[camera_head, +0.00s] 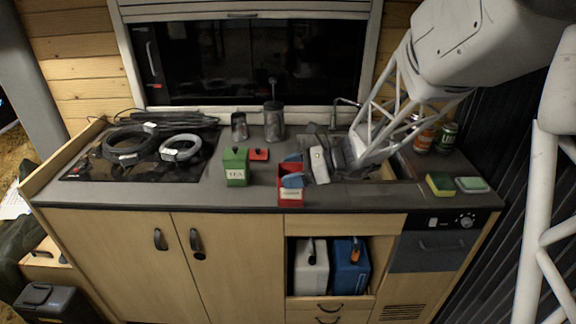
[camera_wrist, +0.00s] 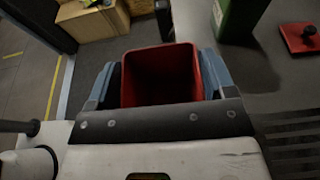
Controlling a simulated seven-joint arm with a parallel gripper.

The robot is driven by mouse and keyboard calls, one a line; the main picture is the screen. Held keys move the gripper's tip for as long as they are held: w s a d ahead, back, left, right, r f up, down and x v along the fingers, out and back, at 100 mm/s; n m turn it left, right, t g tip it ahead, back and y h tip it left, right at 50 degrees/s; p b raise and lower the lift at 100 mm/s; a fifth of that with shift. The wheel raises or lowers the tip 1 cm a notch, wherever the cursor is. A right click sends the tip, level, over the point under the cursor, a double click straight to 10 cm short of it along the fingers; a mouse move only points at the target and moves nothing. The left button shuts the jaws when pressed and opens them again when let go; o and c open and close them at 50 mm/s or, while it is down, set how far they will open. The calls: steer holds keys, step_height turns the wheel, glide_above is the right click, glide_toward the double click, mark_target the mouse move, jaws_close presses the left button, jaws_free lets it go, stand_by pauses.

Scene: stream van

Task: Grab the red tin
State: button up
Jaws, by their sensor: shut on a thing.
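The red tin (camera_head: 290,197) is an open square box with a pale label on its front. It stands at the front edge of the counter in the head view, right of the green tin marked TEA (camera_head: 237,170). My gripper (camera_head: 291,168) has its blue fingers on two opposite sides of the red tin. In the wrist view the red tin (camera_wrist: 160,80) sits between the blue fingers of my gripper (camera_wrist: 160,82), and its inside looks empty. I cannot tell whether its base touches the counter.
Coiled cables (camera_head: 181,148) lie on the hob at left. Dark canisters (camera_head: 273,120) stand at the back. A sponge (camera_head: 440,184) and a green-and-white block (camera_head: 472,184) lie at right. The counter's front edge (camera_head: 200,207) is close.

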steer(key=shift+s+d, duration=0.15)
steer(key=shift+s, duration=0.4)
stand_by(0.4)
